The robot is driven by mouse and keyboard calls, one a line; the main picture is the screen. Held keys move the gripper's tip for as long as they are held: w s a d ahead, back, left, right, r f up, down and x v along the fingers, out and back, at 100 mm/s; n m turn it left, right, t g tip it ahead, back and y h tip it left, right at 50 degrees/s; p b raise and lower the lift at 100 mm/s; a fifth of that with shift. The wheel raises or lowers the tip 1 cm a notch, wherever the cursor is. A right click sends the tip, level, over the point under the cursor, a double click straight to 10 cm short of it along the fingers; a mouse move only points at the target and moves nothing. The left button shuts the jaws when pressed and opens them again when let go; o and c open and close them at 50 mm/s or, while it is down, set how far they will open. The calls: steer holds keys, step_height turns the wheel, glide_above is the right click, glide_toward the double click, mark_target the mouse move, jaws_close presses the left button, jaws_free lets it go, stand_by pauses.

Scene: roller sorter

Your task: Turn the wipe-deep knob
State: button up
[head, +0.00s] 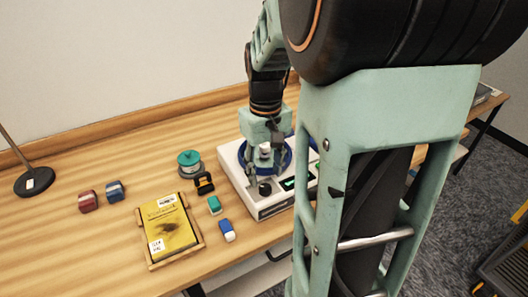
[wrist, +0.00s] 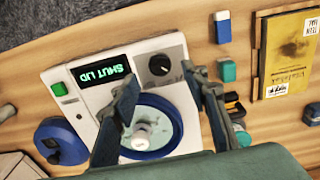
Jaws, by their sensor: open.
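The black round knob (wrist: 159,64) with a pale pointer mark is on the top panel of a white machine (wrist: 180,42). It also shows in the head view near the machine's front corner (head: 265,188). The machine has a blue-rimmed round bowl with a pale knob-like piece in its middle (wrist: 141,134). A lit display (wrist: 107,84) reads "SHUT LID", upside down in the wrist view. My gripper (wrist: 158,78) is open and empty above the machine, its fingers to either side of the knob in the wrist view. Whether they touch the panel I cannot tell.
A blue round piece (wrist: 60,141) lies beside the machine. A green button (wrist: 59,89) is near the display. Small blocks (head: 214,205), a green-topped tin (head: 189,163), a black holder (head: 204,183) and a yellow book on a tray (head: 168,226) stand left of the machine in the head view.

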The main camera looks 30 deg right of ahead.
mark_target(265, 187)
step_height(265, 187, up, 8)
steer(key=shift+f, duration=0.25)
